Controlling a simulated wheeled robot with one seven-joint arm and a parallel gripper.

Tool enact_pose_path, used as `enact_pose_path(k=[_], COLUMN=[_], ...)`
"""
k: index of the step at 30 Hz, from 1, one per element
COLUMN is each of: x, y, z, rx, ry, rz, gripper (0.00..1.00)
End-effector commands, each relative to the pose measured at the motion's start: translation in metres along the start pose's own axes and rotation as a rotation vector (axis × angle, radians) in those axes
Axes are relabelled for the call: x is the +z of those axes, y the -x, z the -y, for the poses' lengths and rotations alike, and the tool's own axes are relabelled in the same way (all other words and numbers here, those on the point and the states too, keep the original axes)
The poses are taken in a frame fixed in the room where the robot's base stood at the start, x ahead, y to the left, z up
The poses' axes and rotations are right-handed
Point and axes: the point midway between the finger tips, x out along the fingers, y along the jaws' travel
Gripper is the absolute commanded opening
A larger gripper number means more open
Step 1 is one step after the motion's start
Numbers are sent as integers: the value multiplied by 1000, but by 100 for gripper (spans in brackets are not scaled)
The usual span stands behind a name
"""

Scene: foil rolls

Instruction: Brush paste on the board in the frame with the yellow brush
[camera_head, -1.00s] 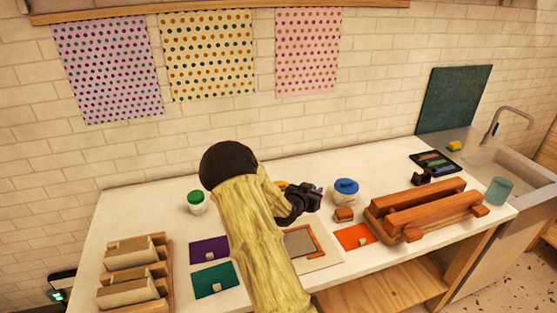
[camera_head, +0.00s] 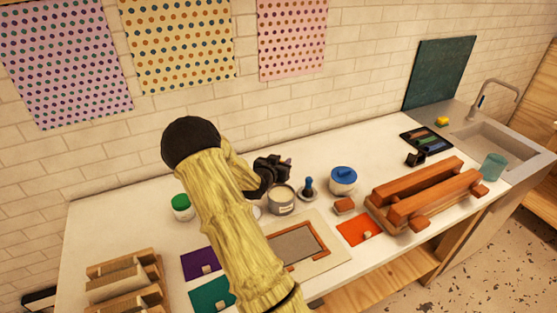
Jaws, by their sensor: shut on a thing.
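My gripper (camera_head: 284,166) is above the back rim of the open grey tin (camera_head: 281,208), which has a pale top and a label. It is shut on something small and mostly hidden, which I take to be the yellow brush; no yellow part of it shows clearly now. The grey board (camera_head: 297,243) lies in an orange-brown frame (camera_head: 322,243) on a beige base, in front of the tin. My arm covers the frame's left side. I cannot make out any paste on the board.
A blue-handled brush (camera_head: 309,187) stands in a holder right of the tin, near a blue-lidded pot (camera_head: 343,180). A green-lidded jar (camera_head: 182,207) is left of my arm. An orange card (camera_head: 359,229) and a wooden rack (camera_head: 420,195) lie right.

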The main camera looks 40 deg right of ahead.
Motion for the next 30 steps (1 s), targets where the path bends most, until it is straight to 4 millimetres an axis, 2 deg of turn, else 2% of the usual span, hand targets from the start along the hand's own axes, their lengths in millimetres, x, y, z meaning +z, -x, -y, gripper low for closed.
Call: enact_pose_path(k=[10, 24, 30], x=[6, 47, 57], y=[-3, -15, -18], z=[-2, 0, 0], rx=[4, 0, 0], ry=[0, 0, 1], rz=[0, 0, 0], gripper=[2, 2, 2])
